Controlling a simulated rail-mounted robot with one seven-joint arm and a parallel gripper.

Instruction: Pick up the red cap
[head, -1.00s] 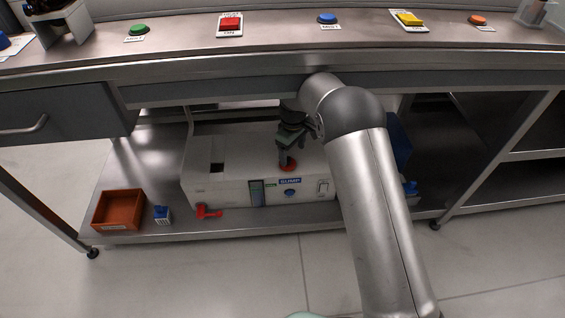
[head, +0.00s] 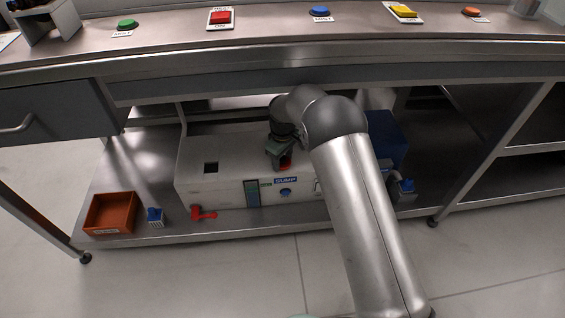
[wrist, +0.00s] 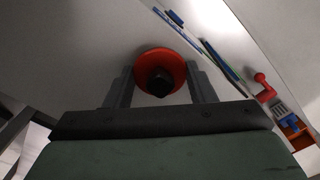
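The red cap (head: 285,163) is on top of the white sump box (head: 215,190), near its front edge, partly hidden by my gripper. In the wrist view the red cap (wrist: 150,57) is a round red disc with a dark knob in its middle. My gripper (wrist: 160,68) has its two fingers apart, one on each side of the cap, with no clear grip on it. In the head view my gripper (head: 281,160) is over the box at the cap, below the bench top.
An orange tray (head: 110,213), a small blue-topped item (head: 155,216) and a red valve handle (head: 203,213) are left of and in front of the box. A blue container (head: 388,140) stands right. The bench top edge (head: 200,62) overhangs the shelf.

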